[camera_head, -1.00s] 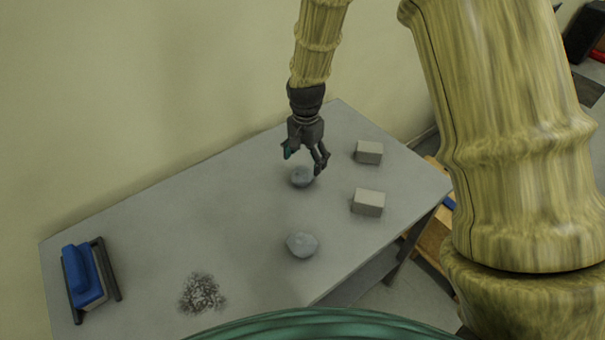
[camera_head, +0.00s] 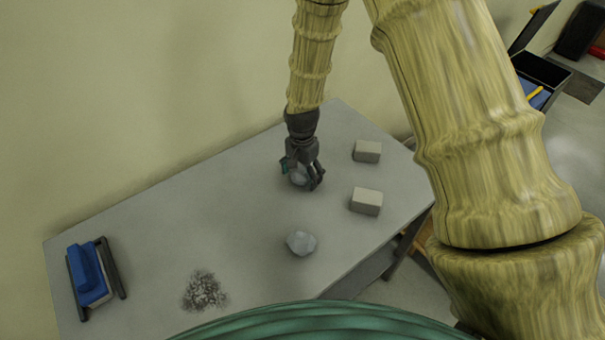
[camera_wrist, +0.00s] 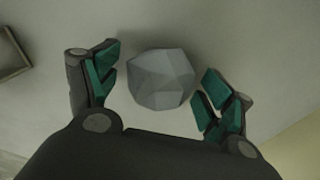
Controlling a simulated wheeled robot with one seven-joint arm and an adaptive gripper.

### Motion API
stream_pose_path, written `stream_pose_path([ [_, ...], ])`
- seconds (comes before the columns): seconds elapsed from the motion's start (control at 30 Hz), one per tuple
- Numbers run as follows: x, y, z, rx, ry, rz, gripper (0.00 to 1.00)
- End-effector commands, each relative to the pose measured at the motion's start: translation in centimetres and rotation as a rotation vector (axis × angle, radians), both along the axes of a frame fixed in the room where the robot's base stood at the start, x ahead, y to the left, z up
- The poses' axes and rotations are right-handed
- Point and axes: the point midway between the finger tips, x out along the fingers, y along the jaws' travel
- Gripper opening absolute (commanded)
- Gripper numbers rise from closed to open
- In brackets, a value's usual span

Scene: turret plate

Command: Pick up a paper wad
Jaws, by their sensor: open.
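One grey, faceted paper wad (camera_head: 298,178) sits on the grey table, partly hidden behind my gripper (camera_head: 301,181) in the head view. In the wrist view this wad (camera_wrist: 160,79) lies between the two teal-padded fingers of my gripper (camera_wrist: 159,88), with a gap showing on each side. My gripper is open, low over the table, and its fingers straddle the wad. A second paper wad (camera_head: 301,243) lies apart on the table, nearer the front edge.
Two pale blocks (camera_head: 367,151) (camera_head: 366,201) stand right of my gripper. A dark crumbly pile (camera_head: 204,290) and a blue-handled tool in a dark frame (camera_head: 90,275) lie at the left. A wall runs behind the grey table (camera_head: 200,220). The middle of the table is clear.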

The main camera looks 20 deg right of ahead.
Motion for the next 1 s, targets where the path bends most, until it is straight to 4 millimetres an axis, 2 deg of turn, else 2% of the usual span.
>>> stream_pose_path([
  [0.17, 0.0, 0.0, 0.0, 0.0, 0.0, 0.0, 0.81],
  [0.37, 0.0, 0.0, 0.0, 0.0, 0.0, 0.0, 0.48],
  [0.4, 0.0, 0.0, 0.0, 0.0, 0.0, 0.0, 0.46],
  [0.77, 0.0, 0.0, 0.0, 0.0, 0.0, -0.001, 0.46],
  [1.0, 0.1, 0.0, 1.2, 0.0, -0.003, -0.001, 0.46],
])
